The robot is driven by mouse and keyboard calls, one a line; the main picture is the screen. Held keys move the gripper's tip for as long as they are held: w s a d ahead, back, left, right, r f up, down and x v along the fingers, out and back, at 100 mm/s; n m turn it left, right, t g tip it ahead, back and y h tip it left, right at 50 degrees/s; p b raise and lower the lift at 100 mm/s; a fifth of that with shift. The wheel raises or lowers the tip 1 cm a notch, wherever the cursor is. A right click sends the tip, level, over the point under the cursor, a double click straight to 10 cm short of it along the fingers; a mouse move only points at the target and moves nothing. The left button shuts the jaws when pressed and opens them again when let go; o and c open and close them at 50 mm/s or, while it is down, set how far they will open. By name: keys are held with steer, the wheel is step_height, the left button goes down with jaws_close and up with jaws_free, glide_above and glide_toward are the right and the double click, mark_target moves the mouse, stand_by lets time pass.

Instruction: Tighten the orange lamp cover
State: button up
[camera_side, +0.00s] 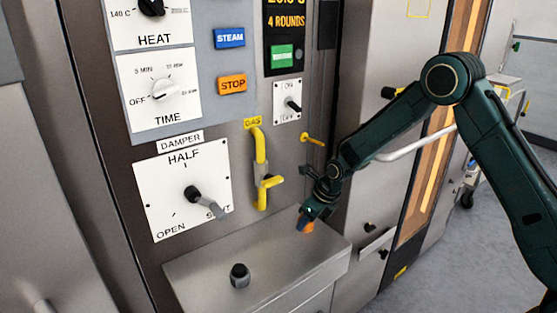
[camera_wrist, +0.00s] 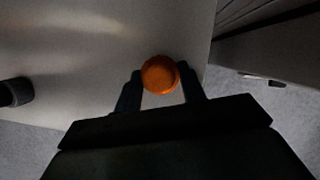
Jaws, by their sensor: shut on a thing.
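The orange lamp cover (camera_wrist: 160,75) is a small round piece at the top right part of the grey metal ledge in the wrist view. It also shows in the side view (camera_side: 308,227), partly hidden by my gripper. My gripper (camera_side: 309,218) points down over the ledge, and its two dark fingers (camera_wrist: 160,91) are shut on the cover, one on each side. I cannot tell how the cover is seated beneath the fingers.
The steel ledge (camera_side: 205,265) carries a dark round knob (camera_side: 239,275) left of my gripper. Behind it are the yellow gas pipe and handle (camera_side: 262,180), a yellow peg (camera_side: 312,139) and the damper lever (camera_side: 205,201). A pale door handle (camera_side: 415,146) passes behind my arm.

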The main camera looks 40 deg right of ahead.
steer(key=shift+w+r, duration=0.1)
steer(key=shift+r, duration=0.15)
steer(key=o, duration=1.4)
steer(key=shift+f, duration=0.15)
steer(key=shift+c, duration=0.2)
steer(key=shift+n+y, duration=0.4)
steer(key=shift+n, duration=0.5)
steer(key=shift+d, duration=0.1)
steer(key=shift+n, duration=0.6)
steer(key=shift+n+y, duration=0.3)
